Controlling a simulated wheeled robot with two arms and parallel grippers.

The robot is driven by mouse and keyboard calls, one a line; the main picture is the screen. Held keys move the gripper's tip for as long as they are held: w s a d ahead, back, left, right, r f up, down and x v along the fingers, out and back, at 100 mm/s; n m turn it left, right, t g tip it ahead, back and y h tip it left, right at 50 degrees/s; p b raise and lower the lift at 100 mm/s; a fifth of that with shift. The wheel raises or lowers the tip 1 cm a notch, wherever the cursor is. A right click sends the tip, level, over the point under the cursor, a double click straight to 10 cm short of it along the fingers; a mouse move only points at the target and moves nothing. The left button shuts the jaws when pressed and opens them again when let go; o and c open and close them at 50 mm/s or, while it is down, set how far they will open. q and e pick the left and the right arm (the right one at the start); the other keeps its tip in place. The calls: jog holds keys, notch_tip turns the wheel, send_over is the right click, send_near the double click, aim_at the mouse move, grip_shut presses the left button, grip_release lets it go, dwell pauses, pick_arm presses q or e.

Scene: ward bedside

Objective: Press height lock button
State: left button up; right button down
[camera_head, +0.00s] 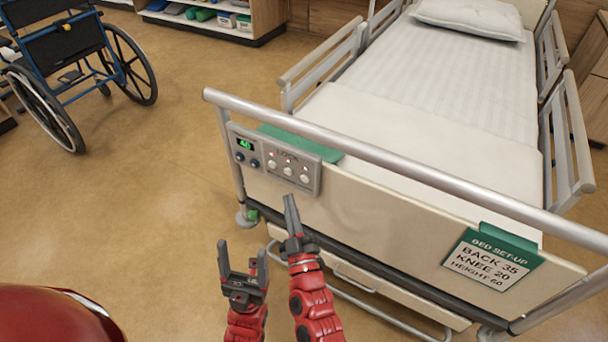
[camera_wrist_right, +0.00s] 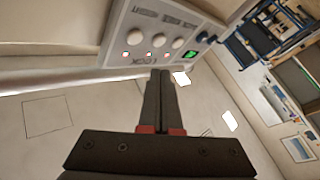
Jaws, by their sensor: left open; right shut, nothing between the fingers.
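The bed's control panel (camera_head: 275,160) is fixed to the footboard's left end. It has a green display reading about 40, two dark blue buttons and three white lock buttons with red lights. The rightmost white button (camera_head: 304,178) is the height lock; in the right wrist view it appears as the leftmost white knob (camera_wrist_right: 139,33), by the upside-down HEIGHT lettering. My right gripper (camera_head: 291,212) is shut and empty, its tips just below the panel; contact with the panel is not visible. My left gripper (camera_head: 243,268) is open and empty, lower and to the left.
The footboard rail (camera_head: 400,170) runs above the panel. A bed set-up card (camera_head: 490,260) reads back 35, knee 20, height 60. A wheelchair (camera_head: 80,75) stands far left.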

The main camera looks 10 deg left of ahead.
jog(key=shift+s+a, duration=0.15)
jog(key=shift+s, duration=0.35)
jog(key=shift+s+r, duration=0.1)
